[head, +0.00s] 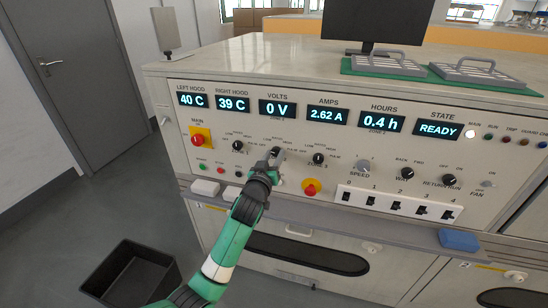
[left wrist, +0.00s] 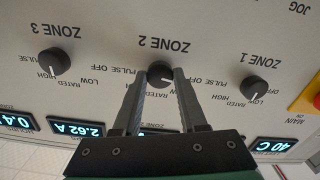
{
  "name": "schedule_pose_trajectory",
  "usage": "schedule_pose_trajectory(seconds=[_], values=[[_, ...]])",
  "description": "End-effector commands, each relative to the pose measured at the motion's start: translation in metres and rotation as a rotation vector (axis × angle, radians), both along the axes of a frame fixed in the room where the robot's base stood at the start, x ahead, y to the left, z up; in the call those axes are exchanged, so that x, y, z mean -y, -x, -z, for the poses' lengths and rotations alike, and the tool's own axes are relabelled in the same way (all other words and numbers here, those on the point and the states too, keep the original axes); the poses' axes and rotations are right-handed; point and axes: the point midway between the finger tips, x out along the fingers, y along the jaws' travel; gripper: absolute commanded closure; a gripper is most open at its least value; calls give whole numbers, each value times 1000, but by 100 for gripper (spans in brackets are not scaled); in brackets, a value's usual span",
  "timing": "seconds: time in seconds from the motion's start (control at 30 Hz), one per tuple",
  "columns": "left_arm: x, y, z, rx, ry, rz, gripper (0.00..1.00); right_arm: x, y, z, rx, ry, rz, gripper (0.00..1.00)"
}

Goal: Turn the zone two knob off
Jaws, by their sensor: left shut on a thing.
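The zone two knob (left wrist: 160,72) is a round black dial with a pale pointer mark, below the upside-down ZONE 2 label in the left wrist view. My left gripper (left wrist: 160,80) is shut on it, with one finger on each side. The pointer mark is partly visible at the knob's lower side; I cannot tell exactly which setting it marks. In the head view my left gripper (head: 275,153) reaches up to the panel and largely hides this knob. My right gripper is not in view.
The zone one knob (left wrist: 254,87) and zone three knob (left wrist: 54,61) flank it, clear of the fingers. Red-and-yellow switches (head: 201,140) and a row of black switches (head: 402,206) are on the panel. A blue block (head: 459,239) rests on the ledge below.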

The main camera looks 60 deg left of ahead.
Motion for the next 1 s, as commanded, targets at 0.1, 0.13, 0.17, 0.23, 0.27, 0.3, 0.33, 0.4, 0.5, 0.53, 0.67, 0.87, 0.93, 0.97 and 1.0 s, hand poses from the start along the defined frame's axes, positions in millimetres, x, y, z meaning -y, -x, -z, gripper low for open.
schedule_pose_trajectory(seconds=[0.1, 0.13, 0.17, 0.23, 0.27, 0.3, 0.33, 0.4, 0.5, 0.53, 0.67, 0.87, 0.93, 0.97, 1.0], values=[[0, 0, -1, 3, 1, 1, 100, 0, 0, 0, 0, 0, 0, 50], [0, 0, -1, 3, 1, 1, 100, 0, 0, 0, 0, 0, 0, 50], [0, 0, -1, 3, 1, 1, 100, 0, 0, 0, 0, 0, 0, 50], [0, 0, -1, 3, 1, 1, 100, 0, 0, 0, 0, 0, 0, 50], [0, 0, -1, 3, 1, 1, 100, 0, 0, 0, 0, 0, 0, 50], [0, 0, -1, 2, 1, 1, 51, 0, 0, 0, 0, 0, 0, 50], [0, 0, -1, 2, 1, 1, 46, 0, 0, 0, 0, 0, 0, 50], [0, 0, -1, 2, 1, 0, 33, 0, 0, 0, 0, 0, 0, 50], [0, 0, 0, 1, 1, 0, 29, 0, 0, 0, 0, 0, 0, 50], [0, 0, 0, 1, 1, 0, 29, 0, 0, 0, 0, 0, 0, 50], [0, 0, 0, 0, 0, 0, 29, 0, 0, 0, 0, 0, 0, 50], [10, 9, -2, -1, 0, 1, 29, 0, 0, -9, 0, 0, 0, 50], [20, 19, -3, -2, 1, 1, 29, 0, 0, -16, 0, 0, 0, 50], [25, 23, -4, -1, 0, 1, 29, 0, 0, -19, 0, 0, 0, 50], [33, 30, -4, -2, 0, 2, 29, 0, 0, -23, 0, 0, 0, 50]])
